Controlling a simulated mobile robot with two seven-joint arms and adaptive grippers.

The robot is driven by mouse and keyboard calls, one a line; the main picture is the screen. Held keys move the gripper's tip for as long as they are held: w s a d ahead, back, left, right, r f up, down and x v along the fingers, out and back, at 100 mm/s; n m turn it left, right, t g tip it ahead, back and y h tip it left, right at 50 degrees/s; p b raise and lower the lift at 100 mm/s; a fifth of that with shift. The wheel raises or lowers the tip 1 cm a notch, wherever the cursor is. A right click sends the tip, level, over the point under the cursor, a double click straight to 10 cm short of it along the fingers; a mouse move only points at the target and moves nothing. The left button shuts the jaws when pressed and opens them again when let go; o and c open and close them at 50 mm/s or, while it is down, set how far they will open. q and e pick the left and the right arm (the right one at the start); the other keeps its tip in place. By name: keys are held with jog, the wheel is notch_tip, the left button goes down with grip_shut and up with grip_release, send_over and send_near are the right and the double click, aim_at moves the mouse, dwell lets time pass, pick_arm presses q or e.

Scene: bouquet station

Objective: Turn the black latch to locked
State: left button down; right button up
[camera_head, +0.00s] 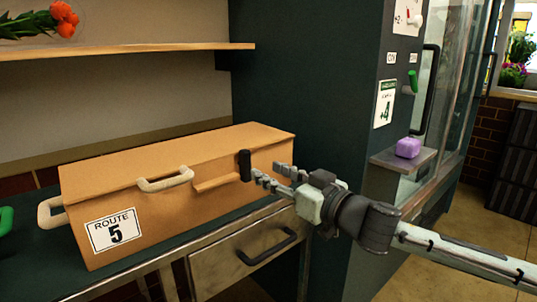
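The black latch (245,165) is a short, upright black piece on the front of the orange-tan box (185,160), near its right end. My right gripper (267,173) comes in from the right with its fingers pointing left at the latch. Its two fingers are apart, and I see nothing held between them. The nearer fingertip is close to the latch's right side; I cannot tell whether it touches. My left gripper is not in view.
The box has a cream front handle (165,180) and a "ROUTE 5" label, and stands on a dark-topped metal table with a drawer (245,258). A wooden shelf (120,49) with orange flowers is above. A dark cabinet (305,90) stands behind my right gripper.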

aim_at(248, 160)
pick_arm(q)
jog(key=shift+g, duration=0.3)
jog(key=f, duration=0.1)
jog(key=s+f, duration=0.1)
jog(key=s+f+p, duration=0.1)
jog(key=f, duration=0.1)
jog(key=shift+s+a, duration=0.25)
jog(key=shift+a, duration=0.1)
pick_arm(e)
jog(key=x, duration=0.7)
jog(key=shift+w+a+r, duration=0.2)
jog(key=shift+w+a, duration=0.1)
jog(key=shift+c, duration=0.5)
grip_shut()
